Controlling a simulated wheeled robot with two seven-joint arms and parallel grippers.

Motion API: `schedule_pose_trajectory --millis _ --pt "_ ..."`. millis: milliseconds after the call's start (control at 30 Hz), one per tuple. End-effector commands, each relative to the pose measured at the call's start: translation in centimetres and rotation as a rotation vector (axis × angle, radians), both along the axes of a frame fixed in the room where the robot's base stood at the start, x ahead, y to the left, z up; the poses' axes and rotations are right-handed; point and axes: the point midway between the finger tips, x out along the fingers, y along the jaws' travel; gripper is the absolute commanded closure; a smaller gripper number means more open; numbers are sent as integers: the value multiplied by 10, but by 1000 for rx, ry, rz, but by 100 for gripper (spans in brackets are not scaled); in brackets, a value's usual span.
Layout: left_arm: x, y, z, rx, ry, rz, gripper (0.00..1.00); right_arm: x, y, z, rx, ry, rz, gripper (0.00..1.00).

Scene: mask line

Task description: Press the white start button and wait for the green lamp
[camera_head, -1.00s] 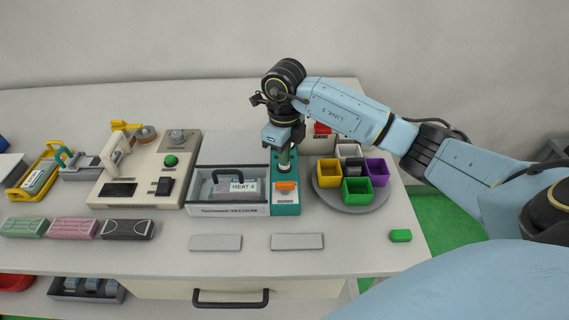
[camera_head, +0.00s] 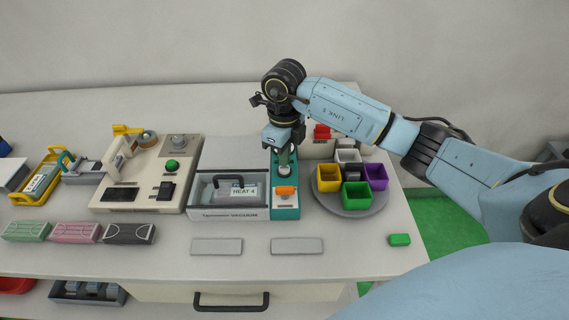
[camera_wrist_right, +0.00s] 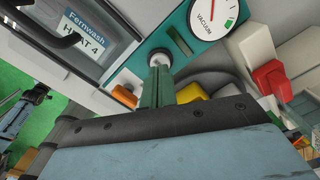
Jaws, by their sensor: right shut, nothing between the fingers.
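The teal unit (camera_head: 286,207) stands mid-bench with an orange switch (camera_head: 285,191). The white start button (camera_wrist_right: 160,58), in a dark ring, is on it; it also shows in the head view (camera_head: 284,170). My right gripper (camera_head: 285,161) is shut and empty, pointing down at the button. Its green fingertips (camera_wrist_right: 157,70) are right at the button in the wrist view; I cannot tell whether they touch. No lit green lamp shows on the teal unit; part of it is hidden behind my gripper. My left gripper is out of view.
A grey vacuum box (camera_head: 229,213) adjoins the unit on the left. A beige machine with a green dome (camera_head: 172,165) stands farther left. A round tray (camera_head: 351,209) with coloured cups is at right. A dial gauge (camera_wrist_right: 212,14) shows in the wrist view.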

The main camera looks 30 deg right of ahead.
Motion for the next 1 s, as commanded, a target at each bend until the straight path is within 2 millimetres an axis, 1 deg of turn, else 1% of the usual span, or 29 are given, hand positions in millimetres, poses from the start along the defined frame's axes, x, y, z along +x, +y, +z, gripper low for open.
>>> schedule_pose_trajectory --millis 33,300,400,467,833,900,1000 --pt "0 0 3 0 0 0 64 0 0 3 0 0 0 100" --pt "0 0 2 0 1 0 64 0 0 3 -1 0 0 100" --pt "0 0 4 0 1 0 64 0 0 6 -1 0 0 100" --pt "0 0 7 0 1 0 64 0 0 10 0 -1 0 100" --pt "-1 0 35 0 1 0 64 0 0 47 -1 -2 -1 100" --pt "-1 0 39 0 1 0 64 0 0 53 -1 -2 -1 100" --pt "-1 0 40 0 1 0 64 0 0 54 -1 -2 -1 100"
